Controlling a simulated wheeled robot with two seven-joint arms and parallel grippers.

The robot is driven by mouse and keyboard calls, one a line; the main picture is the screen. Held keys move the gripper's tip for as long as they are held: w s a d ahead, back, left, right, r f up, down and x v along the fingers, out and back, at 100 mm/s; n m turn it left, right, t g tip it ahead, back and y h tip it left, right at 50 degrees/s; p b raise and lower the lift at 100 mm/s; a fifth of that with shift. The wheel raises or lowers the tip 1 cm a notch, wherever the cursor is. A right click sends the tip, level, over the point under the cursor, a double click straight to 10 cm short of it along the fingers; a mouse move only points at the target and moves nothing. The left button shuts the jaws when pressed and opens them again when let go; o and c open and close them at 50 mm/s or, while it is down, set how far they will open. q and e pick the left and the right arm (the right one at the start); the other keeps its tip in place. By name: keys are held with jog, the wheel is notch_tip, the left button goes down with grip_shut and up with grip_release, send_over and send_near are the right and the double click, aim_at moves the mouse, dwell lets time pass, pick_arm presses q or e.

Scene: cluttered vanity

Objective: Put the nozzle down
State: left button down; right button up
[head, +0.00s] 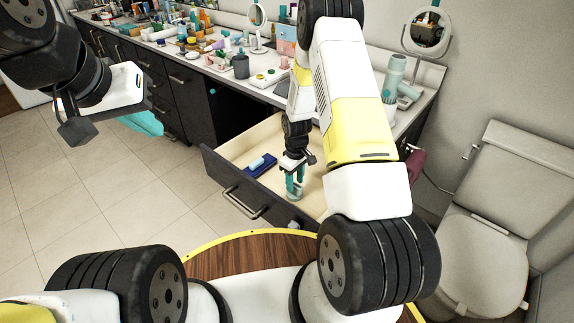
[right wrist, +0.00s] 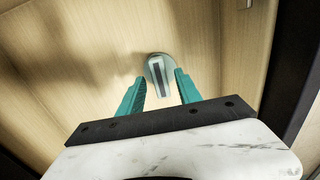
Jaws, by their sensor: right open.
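The nozzle (right wrist: 159,72) is a grey, rounded piece with a dark slot. In the right wrist view it is on the pale wooden drawer floor, just beyond and between the teal fingertips of my right gripper (right wrist: 160,85). The fingers are apart, with a gap visible on both sides of the nozzle. In the head view my right gripper (head: 295,188) points down inside the open drawer (head: 235,150); the nozzle cannot be made out clearly there. My left gripper (head: 142,123) hangs over the tiled floor at the left, away from the drawer; its finger gap is not clear.
A dark blue item with a light blue piece (head: 261,164) lies in the drawer, left of my right gripper. The drawer's walls and front surround the gripper. The counter (head: 215,70) above is crowded with bottles and a mirror. A toilet (head: 490,240) stands at the right.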

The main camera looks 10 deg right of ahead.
notch_tip(320, 180, up, 9)
notch_tip(320, 180, up, 12)
jog(key=f+m+t, duration=0.1)
send_over(295, 184)
jog(key=s, duration=0.1)
jog(key=s+r+m+t+y, duration=0.1)
jog(key=s+r, duration=0.2)
jog(key=r, duration=0.3)
jog(key=s+r+m+t, duration=0.1)
jog(key=s+r+m, duration=0.15)
jog(key=r, duration=0.45)
jog(key=s+a+r+m+t, duration=0.1)
jog(key=s+r, duration=0.4)
jog(key=s, duration=0.4)
jog(key=s+a+r+m+t+y, duration=0.1)
jog(key=s+r+t, duration=0.1)
jog(key=s+r, duration=0.4)
jog(key=s, duration=0.3)
jog(key=shift+a, duration=0.15)
jog(key=shift+m, duration=0.25)
